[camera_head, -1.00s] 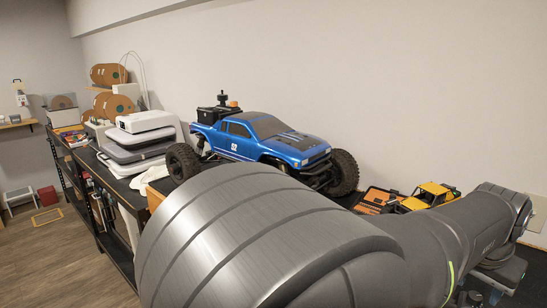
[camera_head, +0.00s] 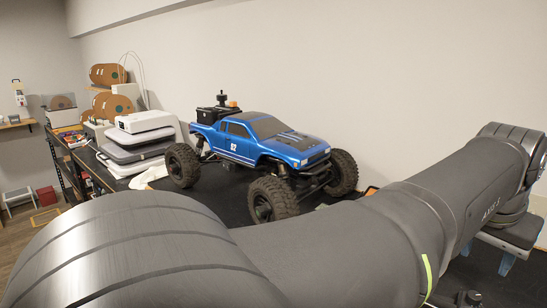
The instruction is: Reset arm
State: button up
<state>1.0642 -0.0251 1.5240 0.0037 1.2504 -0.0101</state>
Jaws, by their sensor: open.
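My arm crosses the front of the view from the lower left to the right edge. My gripper (camera_head: 487,260) hangs below the wrist at the far right, its two fingers apart, with nothing seen between them. A blue RC crawler truck (camera_head: 245,140) with big black tires stands on the dark bench top behind my arm. My gripper is to the right of the truck and well apart from it. My arm hides part of the bench in front of the truck.
A stack of grey and white devices (camera_head: 140,140) stands left of the truck, with a white cloth (camera_head: 150,176) by it. Brown round-holed panels (camera_head: 108,75) are farther back. A plain wall runs behind the bench. The air above the truck is clear.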

jog(key=x, duration=1.2)
jog(key=shift+f, duration=0.2)
jog(key=shift+w+d+f, duration=0.1)
jog(key=shift+f, duration=0.15)
jog(key=shift+r+m+g, duration=0.1)
jog(key=shift+m+g, duration=0.3)
jog(key=shift+m, duration=0.6)
jog(key=shift+r+m, duration=0.25)
jog(key=shift+m, duration=0.05)
jog(key=a+v, duration=0.1)
jog(key=v, duration=1.6)
send_near(474, 294)
jog(key=shift+a+r, duration=0.3)
jog(key=shift+r, duration=0.15)
